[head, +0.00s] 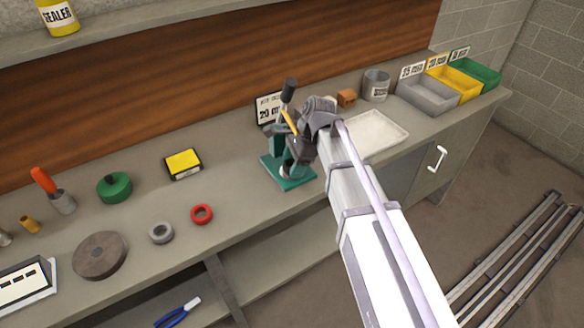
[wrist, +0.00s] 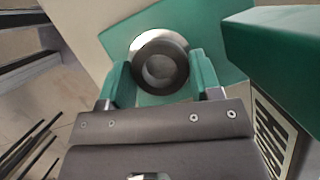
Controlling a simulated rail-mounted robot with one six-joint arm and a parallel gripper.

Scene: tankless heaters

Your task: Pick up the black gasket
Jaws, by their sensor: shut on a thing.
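The black gasket (wrist: 182,70) is a dark round ring in the middle of the wrist view, with a lighter grey centre. My gripper (wrist: 160,72) has its two green fingers closed on either side of the ring, touching it. A pale metal disc (wrist: 148,40) shows behind the ring, above the green press base (wrist: 115,38). Whether the ring still touches the disc cannot be told. In the head view, my gripper (head: 300,150) is at the green bench press (head: 283,175), and my arm and wrist hide the gasket there.
On the bench (head: 225,240) lie a red ring (head: 193,214), a grey ring (head: 161,240), a brown disc (head: 88,258) and a yellow-black box (head: 183,163). Right of the press are a white tray (head: 390,127), a grey cup (head: 376,88) and labelled bins (head: 425,100).

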